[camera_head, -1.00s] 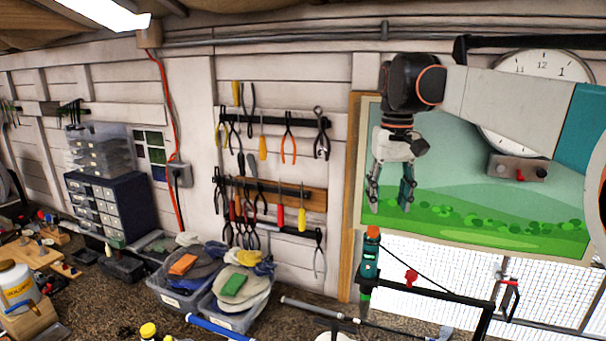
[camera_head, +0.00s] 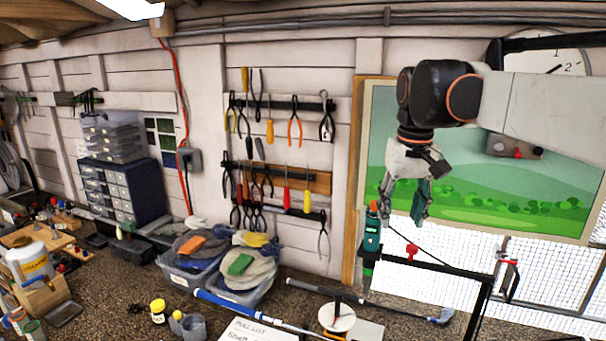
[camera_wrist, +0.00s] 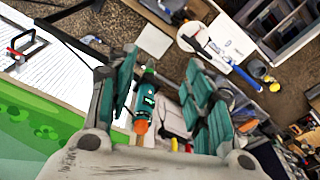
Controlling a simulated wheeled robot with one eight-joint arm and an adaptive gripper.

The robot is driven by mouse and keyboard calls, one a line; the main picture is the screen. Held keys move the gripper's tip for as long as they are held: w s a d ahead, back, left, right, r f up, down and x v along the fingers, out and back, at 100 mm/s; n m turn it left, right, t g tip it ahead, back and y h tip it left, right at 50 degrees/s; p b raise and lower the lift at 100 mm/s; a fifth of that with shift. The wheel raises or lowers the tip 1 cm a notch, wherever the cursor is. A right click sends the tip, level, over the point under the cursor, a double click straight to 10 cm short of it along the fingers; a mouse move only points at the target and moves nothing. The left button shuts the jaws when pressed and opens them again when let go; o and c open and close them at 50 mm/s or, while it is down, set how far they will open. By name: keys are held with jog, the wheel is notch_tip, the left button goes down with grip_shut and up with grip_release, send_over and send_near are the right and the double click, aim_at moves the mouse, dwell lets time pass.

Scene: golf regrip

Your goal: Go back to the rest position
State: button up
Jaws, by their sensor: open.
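My gripper (camera_head: 404,205) is open and empty in the head view, pointing down in front of the green landscape picture. In the wrist view my gripper (camera_wrist: 165,100) shows its two fingers with teal pads spread apart. A teal bottle-like tool with an orange top (camera_head: 372,230) stands just left of and below the fingers in the head view. It also shows between the fingers in the wrist view (camera_wrist: 145,105), and I cannot tell how far below them it is.
A black frame (camera_head: 435,266) with a red knob stands right of the teal tool. Golf clubs (camera_head: 385,306) lie on the bench. Bins of rags (camera_head: 190,270) stand left, under hanging pliers (camera_head: 295,128). A round white disc (camera_head: 337,317) is in front. Open air surrounds my gripper.

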jog(key=s+f+t+b, duration=0.2)
jog(key=s+f+b, duration=0.5)
jog(key=f, duration=0.6)
jog(key=s+f+t+b, duration=0.2)
jog(key=s+f+b, duration=0.5)
jog(key=f, duration=0.6)
jog(key=s+f+t+b, duration=0.2)
jog(key=s+f+b, duration=0.5)
jog(key=f, duration=0.6)
jog(key=shift+s+f+b, duration=0.25)
jog(key=shift+s+b, duration=0.15)
jog(key=shift+b, duration=0.3)
